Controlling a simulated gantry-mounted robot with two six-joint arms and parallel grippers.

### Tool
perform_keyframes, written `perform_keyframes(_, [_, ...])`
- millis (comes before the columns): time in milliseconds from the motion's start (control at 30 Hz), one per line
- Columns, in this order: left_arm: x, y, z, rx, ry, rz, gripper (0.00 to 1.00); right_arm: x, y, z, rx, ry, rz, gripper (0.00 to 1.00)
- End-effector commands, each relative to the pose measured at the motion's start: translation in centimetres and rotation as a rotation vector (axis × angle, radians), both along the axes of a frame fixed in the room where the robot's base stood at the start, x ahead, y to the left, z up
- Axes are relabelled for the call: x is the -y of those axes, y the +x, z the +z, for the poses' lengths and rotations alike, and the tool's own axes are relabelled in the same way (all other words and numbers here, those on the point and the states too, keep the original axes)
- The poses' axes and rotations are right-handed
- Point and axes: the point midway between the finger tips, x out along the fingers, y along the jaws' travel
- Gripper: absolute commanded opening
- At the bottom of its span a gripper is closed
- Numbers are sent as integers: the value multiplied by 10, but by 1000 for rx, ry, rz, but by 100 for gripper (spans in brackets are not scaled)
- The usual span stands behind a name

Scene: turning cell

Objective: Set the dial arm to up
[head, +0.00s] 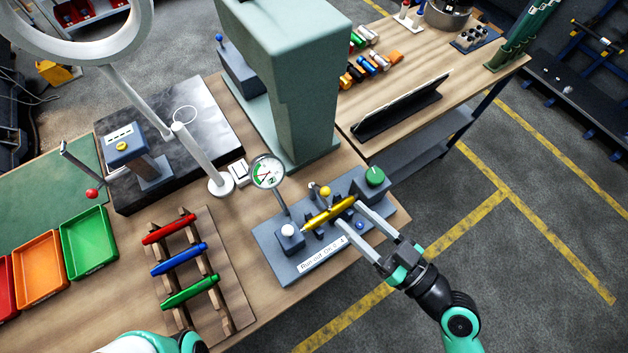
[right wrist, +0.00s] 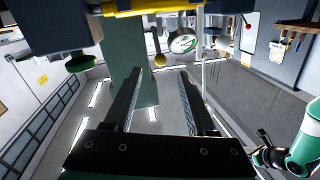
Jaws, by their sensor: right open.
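A round white dial gauge (head: 267,172) with a green and red face sits on a thin post at the left of a blue-grey fixture (head: 268,240). It also shows in the right wrist view (right wrist: 183,44). A yellow ball knob (head: 326,191) stands behind a yellow bar (head: 325,214) lying across the fixture; both show in the right wrist view, the knob (right wrist: 160,60) between the finger lines. My right gripper (head: 349,214) is open, its fingertips by the bar's right end. I see nothing gripped. Whether fingers touch the bar is unclear. My left gripper is out of view.
A green knob (head: 375,176) stands at the fixture's back right, close to the right fingers. A white button (head: 288,230) is at its left. A tall green-grey machine column (head: 310,100) rises behind. A rack with red, blue and green handles (head: 180,260) lies left.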

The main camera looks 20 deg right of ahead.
Motion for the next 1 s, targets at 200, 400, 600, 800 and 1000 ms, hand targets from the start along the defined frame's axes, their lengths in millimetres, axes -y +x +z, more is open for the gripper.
perform_keyframes(200, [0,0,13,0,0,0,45,-8,21,5,2,-1,7,56])
perform_keyframes(400, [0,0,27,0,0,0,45,-23,63,6,3,-2,7,56])
perform_keyframes(600, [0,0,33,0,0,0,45,-35,98,4,2,-1,4,56])
perform_keyframes(800, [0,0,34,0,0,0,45,-39,110,2,2,-1,2,56])
perform_keyframes(1000, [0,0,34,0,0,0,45,-38,110,1,2,-1,2,56])
